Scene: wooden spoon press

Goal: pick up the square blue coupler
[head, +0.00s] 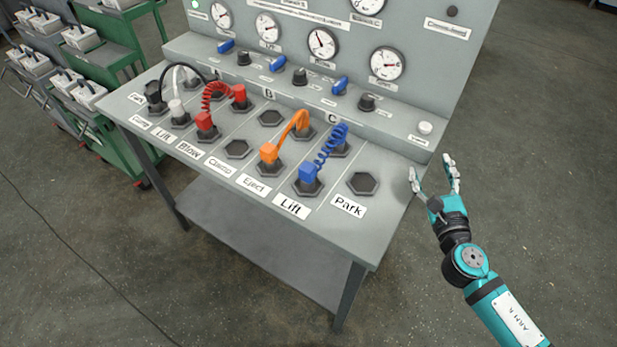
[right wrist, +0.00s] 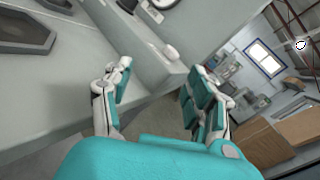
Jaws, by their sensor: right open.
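The square blue coupler (head: 309,174) sits in the front socket above the "Lift" label on the grey panel table. A coiled blue hose (head: 328,150) runs from it back to a socket in the row behind. My right gripper (head: 432,172) is open and empty, off the right end of the table, to the right of the coupler and apart from it. In the right wrist view its two fingers (right wrist: 158,85) are spread with nothing between them; the blue coupler does not show there. My left gripper is not in view.
An empty hexagonal "Park" socket (head: 363,183) lies between the coupler and my right gripper. An orange coupler (head: 268,153) with its hose stands just left, and a red one (head: 205,121) further left. Gauges and blue valve handles line the upright panel (head: 430,60) behind.

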